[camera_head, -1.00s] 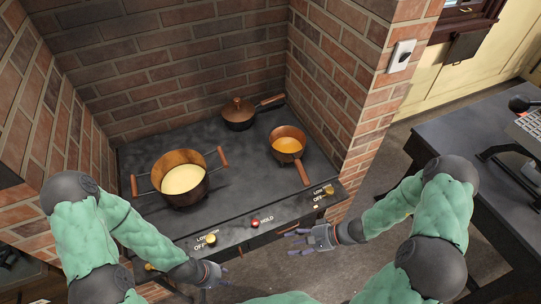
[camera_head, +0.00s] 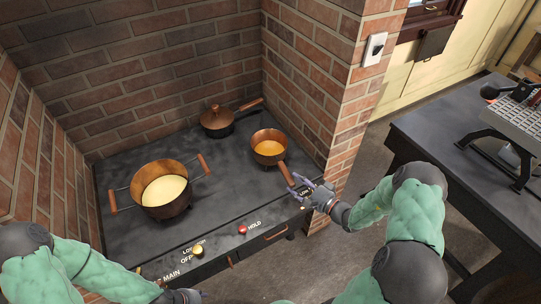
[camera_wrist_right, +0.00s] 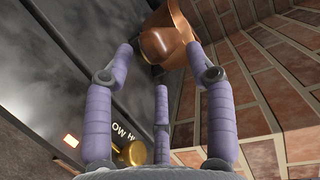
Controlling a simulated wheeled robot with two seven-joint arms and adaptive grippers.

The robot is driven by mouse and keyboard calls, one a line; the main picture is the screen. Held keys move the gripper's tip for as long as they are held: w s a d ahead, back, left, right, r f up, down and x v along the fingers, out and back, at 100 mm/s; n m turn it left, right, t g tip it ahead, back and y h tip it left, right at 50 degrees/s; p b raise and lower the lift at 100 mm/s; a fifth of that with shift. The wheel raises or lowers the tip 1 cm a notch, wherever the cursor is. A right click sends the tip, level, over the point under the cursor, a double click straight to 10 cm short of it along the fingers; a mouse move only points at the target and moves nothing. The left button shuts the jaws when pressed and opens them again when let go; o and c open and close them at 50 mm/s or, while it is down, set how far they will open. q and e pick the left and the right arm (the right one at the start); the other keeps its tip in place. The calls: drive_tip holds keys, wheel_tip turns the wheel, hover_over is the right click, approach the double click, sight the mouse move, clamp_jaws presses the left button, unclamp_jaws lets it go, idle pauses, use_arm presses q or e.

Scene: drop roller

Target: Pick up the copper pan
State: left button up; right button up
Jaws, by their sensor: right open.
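The small copper pan (camera_head: 268,146) holds something orange and stands at the right of the dark stove top, by the brick pillar. Its brown handle (camera_head: 285,175) points toward the front edge. My right gripper (camera_head: 297,183) is open and empty, with its fingers right by the handle's end. In the right wrist view the pan (camera_wrist_right: 181,28) shows beyond the spread purple fingers, its handle end (camera_wrist_right: 155,43) between the two upper fingertips; I cannot tell whether they touch. My left gripper (camera_head: 182,296) is partly cut off at the bottom edge, so its fingers are unclear.
A large two-handled pot (camera_head: 165,189) with pale contents stands on the left of the stove top (camera_head: 222,195). A lidded copper pan (camera_head: 217,120) stands at the back. Knobs line the front. Brick walls (camera_head: 340,110) close in the back and right. A dark table (camera_head: 437,125) stands farther right.

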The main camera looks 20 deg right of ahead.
sight(288, 175)
drive_tip(key=shift+r+b+x, duration=0.15)
drive_tip(key=shift+b+x, duration=0.2)
drive_tip(key=shift+x, duration=1)
drive_tip(key=shift+r+b+x, duration=0.2)
drive_tip(key=shift+b+x, duration=0.15)
drive_tip(key=shift+x, duration=0.95)
clamp_jaws()
drive_tip(key=shift+r, duration=0.1)
